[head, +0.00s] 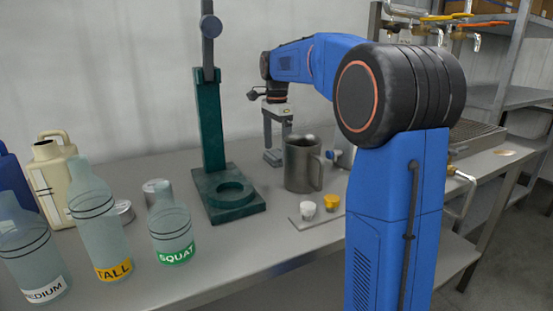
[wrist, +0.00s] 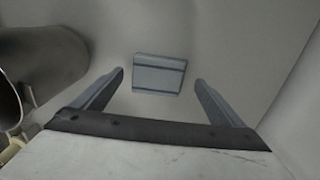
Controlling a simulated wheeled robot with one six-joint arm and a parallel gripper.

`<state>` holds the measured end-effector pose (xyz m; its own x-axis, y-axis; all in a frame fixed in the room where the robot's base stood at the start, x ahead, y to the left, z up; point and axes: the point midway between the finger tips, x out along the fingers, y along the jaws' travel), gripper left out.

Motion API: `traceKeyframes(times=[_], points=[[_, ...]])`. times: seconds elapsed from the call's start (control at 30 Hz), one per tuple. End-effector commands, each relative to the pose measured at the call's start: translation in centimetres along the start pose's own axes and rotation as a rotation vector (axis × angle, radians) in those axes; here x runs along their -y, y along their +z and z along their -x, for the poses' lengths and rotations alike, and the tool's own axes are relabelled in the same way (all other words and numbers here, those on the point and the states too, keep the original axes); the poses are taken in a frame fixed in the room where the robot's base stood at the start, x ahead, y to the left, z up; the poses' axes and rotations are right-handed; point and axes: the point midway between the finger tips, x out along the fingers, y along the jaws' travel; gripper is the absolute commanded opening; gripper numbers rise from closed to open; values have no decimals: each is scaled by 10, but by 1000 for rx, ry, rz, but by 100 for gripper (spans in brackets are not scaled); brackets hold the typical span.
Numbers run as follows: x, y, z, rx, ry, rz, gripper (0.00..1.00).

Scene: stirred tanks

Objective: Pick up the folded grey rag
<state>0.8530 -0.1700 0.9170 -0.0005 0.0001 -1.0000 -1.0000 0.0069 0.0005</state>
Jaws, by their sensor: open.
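The folded grey rag (wrist: 159,74) lies flat on the bench top in the wrist view, a small blue-grey rectangle with dark stripes. It shows between and beyond my two fingers. I cannot make it out in the head view, where my gripper or the mug may hide it. My gripper (head: 277,158) points down at the back of the bench, between the green stand and the grey mug. In the wrist view my gripper (wrist: 160,78) is open and empty, one finger to each side of the rag. I cannot tell the exact height left above it.
The grey metal mug (head: 303,165) stands close to my gripper and fills the left of the wrist view. The green stand (head: 229,195) is to the left in the head view. White and yellow caps (head: 331,203) sit in front. Several labelled bottles (head: 98,225) stand at left.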

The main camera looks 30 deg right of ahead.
Motion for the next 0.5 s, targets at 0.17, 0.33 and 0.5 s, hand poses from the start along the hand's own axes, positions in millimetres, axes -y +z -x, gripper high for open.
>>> traceKeyframes(times=[0.17,0.33,0.5], points=[[0,0,-17,0,1,0,92],[0,0,-19,0,0,0,92],[0,0,-19,0,0,0,75]])
